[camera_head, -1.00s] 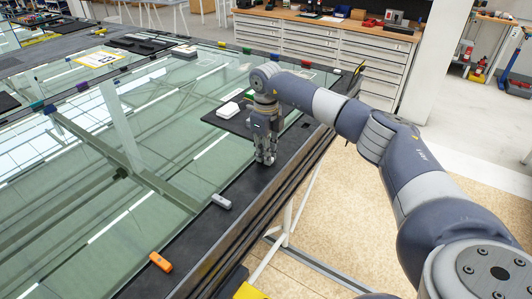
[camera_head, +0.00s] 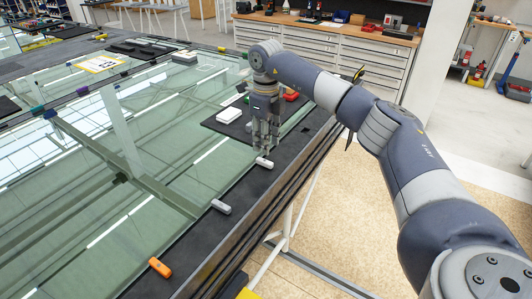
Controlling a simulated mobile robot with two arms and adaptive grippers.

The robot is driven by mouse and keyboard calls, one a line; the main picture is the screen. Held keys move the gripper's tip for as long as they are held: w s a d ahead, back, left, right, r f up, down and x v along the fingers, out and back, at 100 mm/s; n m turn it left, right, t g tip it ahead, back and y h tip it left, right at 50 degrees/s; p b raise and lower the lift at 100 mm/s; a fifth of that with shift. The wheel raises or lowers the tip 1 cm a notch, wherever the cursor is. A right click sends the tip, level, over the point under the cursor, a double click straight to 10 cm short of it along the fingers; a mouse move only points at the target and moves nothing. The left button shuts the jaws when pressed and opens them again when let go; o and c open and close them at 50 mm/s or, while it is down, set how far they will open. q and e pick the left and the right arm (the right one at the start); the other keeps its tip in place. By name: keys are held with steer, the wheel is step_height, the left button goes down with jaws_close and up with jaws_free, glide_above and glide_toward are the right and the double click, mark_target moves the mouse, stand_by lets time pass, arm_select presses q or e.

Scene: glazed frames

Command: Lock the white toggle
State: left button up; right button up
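The white toggle (camera_head: 264,162) lies on the dark edge rail of the glazed frame, just below my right gripper. It is a small oblong block set across the rail. My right gripper (camera_head: 265,148) points down above and slightly behind it, with its fingers spread and nothing seen between them. A small gap seems to part the fingertips from the toggle. A grey toggle (camera_head: 221,206) and an orange toggle (camera_head: 160,267) sit nearer along the same rail (camera_head: 190,238). My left gripper is not in view.
A dark mat (camera_head: 215,123) with a white block (camera_head: 228,115) lies on the glass left of my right gripper. A red object (camera_head: 291,95) shows behind the gripper. Other coloured toggles line the far rail. Drawer cabinets (camera_head: 325,60) stand behind.

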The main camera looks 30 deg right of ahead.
step_height(320, 180, up, 6)
steer(key=shift+f, duration=0.25)
stand_by(0.5)
